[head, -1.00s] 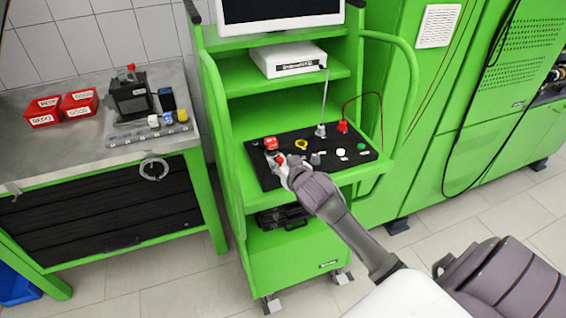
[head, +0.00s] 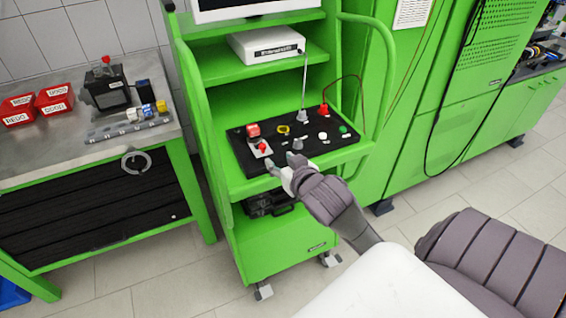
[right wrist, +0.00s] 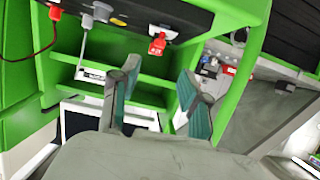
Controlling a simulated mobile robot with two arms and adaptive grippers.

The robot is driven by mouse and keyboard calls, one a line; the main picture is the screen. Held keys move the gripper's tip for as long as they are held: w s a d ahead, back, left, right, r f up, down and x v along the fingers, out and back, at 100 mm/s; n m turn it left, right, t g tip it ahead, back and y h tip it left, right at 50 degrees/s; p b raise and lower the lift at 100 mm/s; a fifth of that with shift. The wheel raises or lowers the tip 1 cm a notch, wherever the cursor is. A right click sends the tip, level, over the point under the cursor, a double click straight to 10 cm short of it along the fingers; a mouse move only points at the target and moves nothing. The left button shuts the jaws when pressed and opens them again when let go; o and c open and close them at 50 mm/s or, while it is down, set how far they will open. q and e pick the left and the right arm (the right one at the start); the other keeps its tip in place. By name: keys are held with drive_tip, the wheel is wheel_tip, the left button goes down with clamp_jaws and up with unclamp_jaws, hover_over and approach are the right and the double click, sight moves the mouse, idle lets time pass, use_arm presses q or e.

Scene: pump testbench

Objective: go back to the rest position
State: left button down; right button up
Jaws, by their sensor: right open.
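My right gripper (head: 283,168) is in front of the front edge of the black control panel (head: 310,152) on the green test cart. Its fingers are apart, with nothing between them. In the right wrist view the gripper (right wrist: 158,85) is open and empty, and the panel with a red switch (right wrist: 157,44) shows upside down beyond the fingertips. In the head view the panel carries a red switch block (head: 253,130), a small red knob (head: 263,148), a yellow ring (head: 283,129) and a green button (head: 343,130). My left gripper is not in view.
The green cart (head: 275,250) has a white box (head: 266,45) on its shelf and a monitor above. At left a metal workbench (head: 90,150) holds red bins (head: 55,98) and a black pump-like unit (head: 106,90). Green cabinets (head: 420,120) stand at right. Floor in front is clear.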

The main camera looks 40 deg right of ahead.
drive_tip(key=shift+s+r, duration=0.1)
drive_tip(key=shift+s, duration=0.15)
idle(0.4)
drive_tip(key=s+a+f+n+g+y+b, duration=0.1)
drive_tip(key=s+f+g, duration=0.2)
drive_tip(key=f, duration=1.5)
drive_tip(key=s+a+f+n+g+b, duration=0.1)
drive_tip(key=s+f+g, duration=0.25)
drive_tip(key=f, duration=1.35)
drive_tip(key=s+a+f+n+g+y, duration=0.15)
drive_tip(key=s+a+f, duration=0.25)
drive_tip(key=s+f, duration=1)
drive_tip(key=s+a+f+g, duration=0.2)
drive_tip(key=s+f, duration=0.3)
drive_tip(key=s, duration=0.4)
drive_tip(key=s+a+f+n+g+b, duration=0.1)
drive_tip(key=s+a+f+g, duration=0.1)
drive_tip(key=s+f, duration=0.4)
drive_tip(key=s+a, duration=0.1)
drive_tip(key=s, duration=0.3)
